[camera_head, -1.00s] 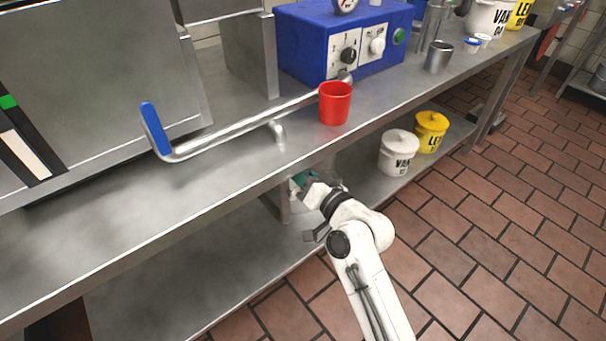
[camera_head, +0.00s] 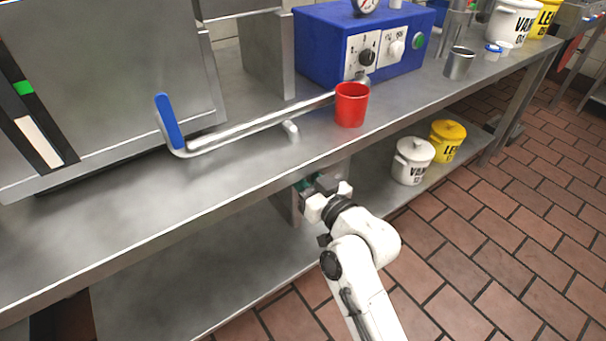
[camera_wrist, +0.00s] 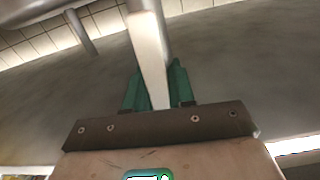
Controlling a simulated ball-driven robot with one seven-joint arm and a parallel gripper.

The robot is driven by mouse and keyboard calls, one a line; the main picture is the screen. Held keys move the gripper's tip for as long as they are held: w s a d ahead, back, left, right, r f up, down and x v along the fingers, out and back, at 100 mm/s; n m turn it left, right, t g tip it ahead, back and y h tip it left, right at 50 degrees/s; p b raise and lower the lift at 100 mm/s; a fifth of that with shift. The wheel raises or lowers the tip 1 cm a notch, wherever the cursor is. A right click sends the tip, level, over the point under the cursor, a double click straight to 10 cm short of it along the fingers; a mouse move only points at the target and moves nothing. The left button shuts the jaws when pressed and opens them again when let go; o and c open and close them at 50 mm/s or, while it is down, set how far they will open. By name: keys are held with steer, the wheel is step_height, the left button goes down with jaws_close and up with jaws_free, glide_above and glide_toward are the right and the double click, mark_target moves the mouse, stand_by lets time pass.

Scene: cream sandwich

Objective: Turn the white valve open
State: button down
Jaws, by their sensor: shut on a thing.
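My gripper (camera_head: 302,184) is at the front of the metal counter, below its front edge in the head view. I cannot tell whether this bar is part of the white valve. The blue box (camera_head: 322,45) on the counter carries a white knob (camera_head: 395,49) beside a black knob (camera_head: 366,57). My gripper is well apart from these knobs.
A metal pipe with a blue handle (camera_head: 170,121) lies along the counter (camera_head: 120,225), with a short pale lever (camera_head: 290,127) beside it. A red cup (camera_head: 351,105) stands nearby. A white pot (camera_head: 413,161) and yellow pot (camera_head: 447,139) stand on the lower shelf.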

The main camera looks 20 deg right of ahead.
steer(key=shift+f, duration=0.15)
steer(key=c, duration=1)
jaws_free()
steer(key=shift+c, duration=0.2)
steer(key=shift+s, duration=0.1)
steer(key=p+v, duration=0.1)
steer(key=v, duration=0.9)
steer(key=shift+s, duration=0.3)
steer(key=shift+d, duration=0.1)
steer(key=s+f+g, duration=0.5)
steer(key=f, duration=0.3)
steer(key=s+d+f+m+g+h, duration=0.1)
steer(key=s+d+f+g+h, duration=0.2)
steer(key=s, duration=0.5)
steer(key=s+d+f+m+g+h, duration=0.1)
steer(key=s+d+f+g, duration=0.3)
steer(key=s, duration=0.4)
steer(key=s+d+f+m+g+h, duration=0.2)
steer(key=s+d+f+g, duration=0.15)
steer(key=s, duration=0.45)
step_height(320, 180, up, 28)
steer(key=p, duration=2.9)
steer(key=shift+w+a+r+n+g, duration=0.25)
steer(key=shift+w+a+n+g, duration=0.1)
steer(key=shift+w+a, duration=0.1)
